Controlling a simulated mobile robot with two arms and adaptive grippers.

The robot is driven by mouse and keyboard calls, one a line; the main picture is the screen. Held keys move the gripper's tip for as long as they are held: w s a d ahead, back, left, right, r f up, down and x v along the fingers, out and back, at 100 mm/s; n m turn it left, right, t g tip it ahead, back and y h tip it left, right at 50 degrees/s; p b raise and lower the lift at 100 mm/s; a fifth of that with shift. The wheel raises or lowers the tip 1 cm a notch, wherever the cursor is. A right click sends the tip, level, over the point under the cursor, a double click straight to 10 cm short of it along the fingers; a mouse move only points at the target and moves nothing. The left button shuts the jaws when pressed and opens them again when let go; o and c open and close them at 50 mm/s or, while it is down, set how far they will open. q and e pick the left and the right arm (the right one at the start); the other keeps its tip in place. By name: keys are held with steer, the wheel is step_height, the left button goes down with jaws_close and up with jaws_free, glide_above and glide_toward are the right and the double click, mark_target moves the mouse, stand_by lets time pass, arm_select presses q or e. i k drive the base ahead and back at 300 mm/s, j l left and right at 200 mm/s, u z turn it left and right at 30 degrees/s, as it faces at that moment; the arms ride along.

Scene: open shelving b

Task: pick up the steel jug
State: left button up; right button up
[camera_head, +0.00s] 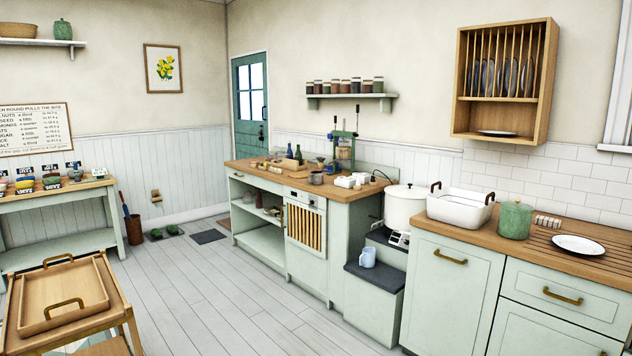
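A small grey, metal-looking vessel (316,178) stands on the wooden counter of the middle cabinet, in front of a green hand press. It may be the steel jug, but it is too small for me to be sure. A pale blue jug with a handle (368,257) stands on the dark lower step between the two cabinets. Neither of my grippers shows in the head view.
A wooden trolley with a tray (62,294) stands at the front left. The green press (344,148) and small items crowd the middle counter (245,165). A white pot (404,207), white basin (460,205) and green canister (515,220) stand to the right. The plank floor (230,290) is clear.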

mark_target(317, 176)
steer(key=i+j+u, duration=0.1)
steer(key=i+u, duration=0.4)
steer(key=i, duration=1.6)
steer(key=i+z, duration=0.1)
steer(key=i, duration=0.45)
steer(key=i+j+z, duration=0.15)
steer(key=i, duration=0.4)
steer(key=i+j+z, duration=0.1)
steer(key=i, duration=0.45)
steer(key=i+j+z, duration=0.15)
steer(key=i, duration=0.4)
